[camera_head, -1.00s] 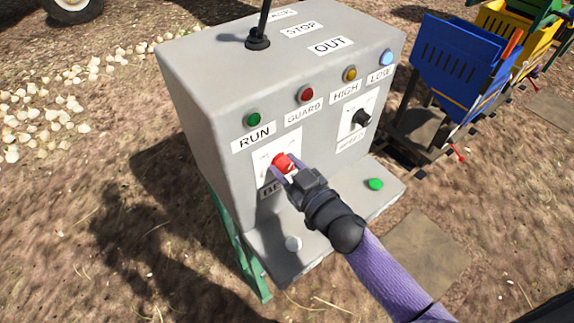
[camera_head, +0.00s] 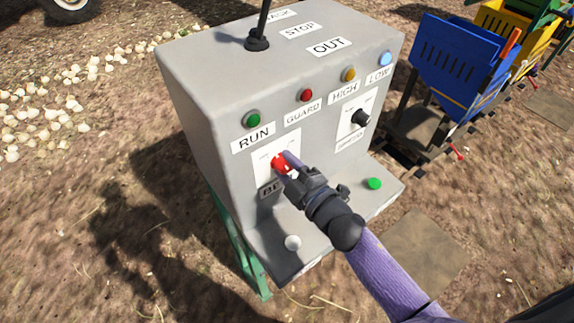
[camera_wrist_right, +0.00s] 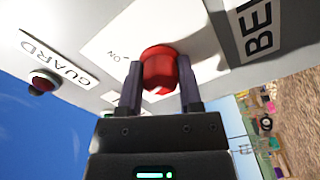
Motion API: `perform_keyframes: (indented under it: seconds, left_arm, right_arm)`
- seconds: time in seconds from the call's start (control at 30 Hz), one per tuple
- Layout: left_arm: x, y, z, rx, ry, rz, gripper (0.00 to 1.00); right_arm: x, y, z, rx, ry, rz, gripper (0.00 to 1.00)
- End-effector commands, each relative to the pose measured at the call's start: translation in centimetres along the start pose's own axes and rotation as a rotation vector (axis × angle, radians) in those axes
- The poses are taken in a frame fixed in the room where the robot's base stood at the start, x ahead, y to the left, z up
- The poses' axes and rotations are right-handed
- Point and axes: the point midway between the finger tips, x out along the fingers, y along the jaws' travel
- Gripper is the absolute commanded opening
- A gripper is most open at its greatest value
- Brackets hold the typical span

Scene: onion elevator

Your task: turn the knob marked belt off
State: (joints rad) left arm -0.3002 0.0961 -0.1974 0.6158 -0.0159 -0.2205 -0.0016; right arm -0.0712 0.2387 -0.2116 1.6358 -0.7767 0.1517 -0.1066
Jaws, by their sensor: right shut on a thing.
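The red knob (camera_head: 280,163) sits on a white plate on the front of the grey control box (camera_head: 215,110). A label partly reading "BE" (camera_head: 269,190) is below it. My right gripper (camera_head: 286,166) is shut on the red knob and partly hides it. In the right wrist view, the knob (camera_wrist_right: 159,69) is between the two dark fingers of the gripper (camera_wrist_right: 161,85), with "ON" lettering on the plate beside it. The knob's pointer direction is hard to tell. My left gripper is not in view.
A black knob (camera_head: 361,117) is to the right on the same panel. RUN, GUARD, HIGH and LOW lamps line the panel above. A green button (camera_head: 374,183) and a white button (camera_head: 293,242) are on the lower ledge. Blue cart (camera_head: 452,62) stands at right.

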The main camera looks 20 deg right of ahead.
Motion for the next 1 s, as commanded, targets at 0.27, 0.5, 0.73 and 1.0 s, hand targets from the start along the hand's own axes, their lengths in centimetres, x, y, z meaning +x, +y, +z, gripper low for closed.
perform_keyframes:
  seconds: [0.27, 0.5, 0.73, 1.0]
  left_arm:
    - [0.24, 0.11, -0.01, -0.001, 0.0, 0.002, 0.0]
    - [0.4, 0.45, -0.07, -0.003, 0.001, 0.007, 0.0]
    - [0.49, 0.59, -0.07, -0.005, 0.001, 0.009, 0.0]
    - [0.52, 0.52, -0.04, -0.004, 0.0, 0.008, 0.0]
  right_arm:
    - [-0.03, -0.04, 0.02, -0.234, 0.0, -0.001, 0.0]
    - [-0.03, -0.02, 0.0, -0.383, 0.001, -0.001, 0.0]
    - [-0.04, -0.02, 0.0, -0.465, 0.0, -0.002, 0.0]
    - [-0.04, -0.02, 0.0, -0.497, 0.0, -0.003, 0.0]
